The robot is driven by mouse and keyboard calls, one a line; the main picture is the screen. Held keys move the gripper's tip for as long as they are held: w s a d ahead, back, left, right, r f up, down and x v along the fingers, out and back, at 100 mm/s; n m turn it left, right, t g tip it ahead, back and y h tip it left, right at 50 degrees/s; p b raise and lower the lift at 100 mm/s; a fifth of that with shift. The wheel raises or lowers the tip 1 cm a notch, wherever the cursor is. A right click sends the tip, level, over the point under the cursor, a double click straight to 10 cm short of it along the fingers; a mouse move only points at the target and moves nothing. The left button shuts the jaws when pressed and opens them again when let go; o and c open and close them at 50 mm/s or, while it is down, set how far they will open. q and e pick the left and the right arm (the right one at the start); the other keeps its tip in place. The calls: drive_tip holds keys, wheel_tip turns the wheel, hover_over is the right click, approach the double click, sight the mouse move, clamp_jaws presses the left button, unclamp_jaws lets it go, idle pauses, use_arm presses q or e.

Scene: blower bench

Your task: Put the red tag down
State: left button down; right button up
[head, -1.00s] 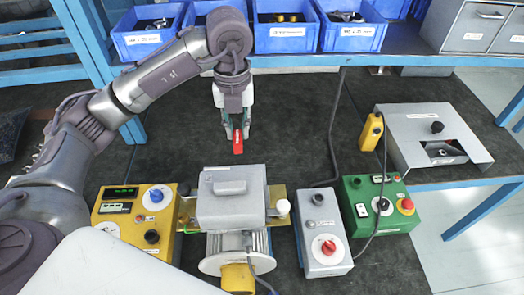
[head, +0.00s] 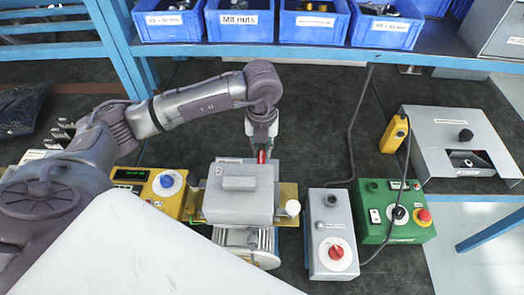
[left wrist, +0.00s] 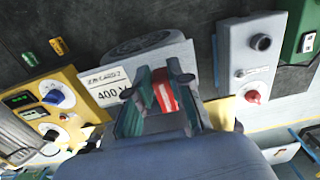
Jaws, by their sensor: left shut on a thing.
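The red tag (head: 261,156) is in my left gripper (head: 262,150), just behind the grey-covered machine (head: 238,196) in the head view. In the left wrist view the tag (left wrist: 165,97), red with a white stripe, sits between the gripper's fingers (left wrist: 160,100). The fingers are shut on it. The tag is over or close to the machine's grey top; I cannot tell whether it touches. My right gripper is not in view.
A yellow meter box (head: 160,188) stands left of the machine. A grey switch box (head: 331,240) and a green control box (head: 395,205) stand right. Blue bins (head: 240,24) line the shelf behind. Dark mat (head: 330,100) lies bare behind the machine.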

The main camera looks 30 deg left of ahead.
use_arm(q)
wheel_tip(320, 180, down, 2)
drive_tip(key=shift+f, duration=0.35)
drive_tip(key=c, duration=1.1)
unclamp_jaws()
drive_tip(key=shift+o, duration=0.2)
